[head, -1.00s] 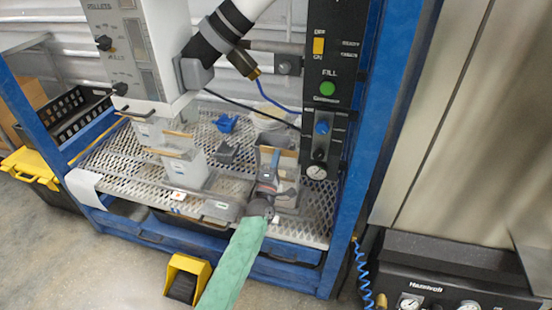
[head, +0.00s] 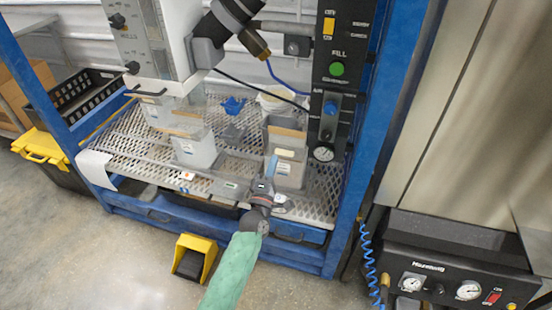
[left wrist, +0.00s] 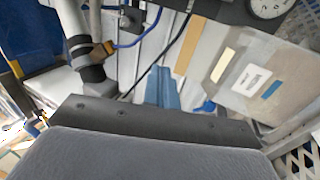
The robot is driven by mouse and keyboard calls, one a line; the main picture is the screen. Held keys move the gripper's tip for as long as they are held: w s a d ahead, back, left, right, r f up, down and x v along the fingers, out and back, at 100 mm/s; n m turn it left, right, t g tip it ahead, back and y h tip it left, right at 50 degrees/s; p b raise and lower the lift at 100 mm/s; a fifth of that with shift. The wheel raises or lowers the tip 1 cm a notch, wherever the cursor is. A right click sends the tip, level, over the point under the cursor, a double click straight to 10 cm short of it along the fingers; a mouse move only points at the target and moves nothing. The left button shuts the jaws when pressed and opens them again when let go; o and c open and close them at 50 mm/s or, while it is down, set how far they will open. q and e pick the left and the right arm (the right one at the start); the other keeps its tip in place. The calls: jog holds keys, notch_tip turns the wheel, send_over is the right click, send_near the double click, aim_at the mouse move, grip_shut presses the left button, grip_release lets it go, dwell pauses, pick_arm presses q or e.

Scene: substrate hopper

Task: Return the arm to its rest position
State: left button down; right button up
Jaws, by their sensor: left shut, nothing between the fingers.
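My left arm, in a green sleeve, comes in from the bottom of the head view. My left gripper (head: 271,166) is shut and empty, just in front of a grey bin (head: 290,172) on the mesh shelf. Whether it touches the bin cannot be told. In the left wrist view the closed blue fingers (left wrist: 163,88) show beyond the dark gripper body, with the labelled bin (left wrist: 245,75) to their right. My right gripper is not in view.
The mesh shelf (head: 118,150) sits inside a blue frame (head: 368,150). Other bins (head: 195,150) stand left under the hopper. A control panel (head: 335,85) hangs at right. A yellow pedal (head: 195,258) is on the floor, which is clear around it.

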pick_arm(q)
jog(key=shift+s+a, duration=0.1)
jog(key=shift+s, duration=0.2)
